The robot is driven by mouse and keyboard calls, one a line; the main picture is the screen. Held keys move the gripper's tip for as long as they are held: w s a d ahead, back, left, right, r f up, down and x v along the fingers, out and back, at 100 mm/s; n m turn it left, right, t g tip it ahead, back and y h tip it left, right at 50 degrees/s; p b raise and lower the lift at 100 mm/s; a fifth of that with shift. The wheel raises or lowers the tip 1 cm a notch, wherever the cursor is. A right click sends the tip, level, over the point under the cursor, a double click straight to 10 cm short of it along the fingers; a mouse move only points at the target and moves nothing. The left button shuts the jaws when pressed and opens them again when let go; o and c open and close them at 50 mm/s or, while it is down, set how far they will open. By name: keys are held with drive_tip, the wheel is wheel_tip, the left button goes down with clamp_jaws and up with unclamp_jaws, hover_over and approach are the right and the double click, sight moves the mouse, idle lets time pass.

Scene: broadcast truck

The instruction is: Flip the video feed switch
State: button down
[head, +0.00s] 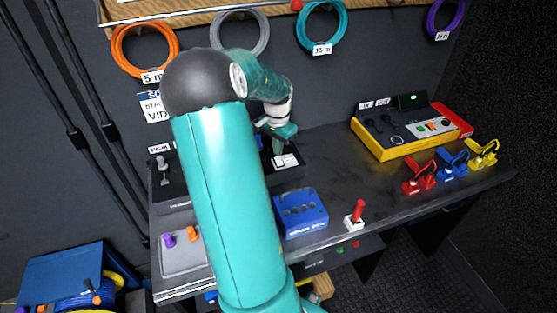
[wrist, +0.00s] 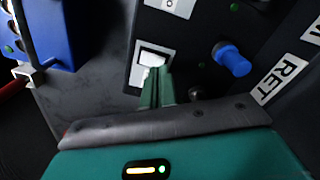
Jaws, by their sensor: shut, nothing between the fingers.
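A white rocker switch (wrist: 152,58) in a dark frame sits on a black panel in the wrist view. In the head view a white switch plate (head: 285,161) shows on the black box behind my arm. My gripper (wrist: 158,80) is shut and empty, its fingertips at the near edge of the rocker. I cannot tell whether they touch it. In the head view my gripper (head: 283,133) is just above the switch plate, partly hidden by my own arm. No label I can read in full names the video feed switch.
A blue knob (wrist: 232,60) and a RET label (wrist: 281,79) are right of the rocker. A blue box (head: 300,212), a red-handled lever (head: 356,214), a yellow-red console (head: 410,131) and coloured clamps (head: 451,163) stand on the desk. A grey-handled lever (head: 163,168) is at left.

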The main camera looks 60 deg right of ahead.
drive_tip(key=shift+f, duration=0.85)
idle(0.3)
drive_tip(key=shift+r, duration=3.55)
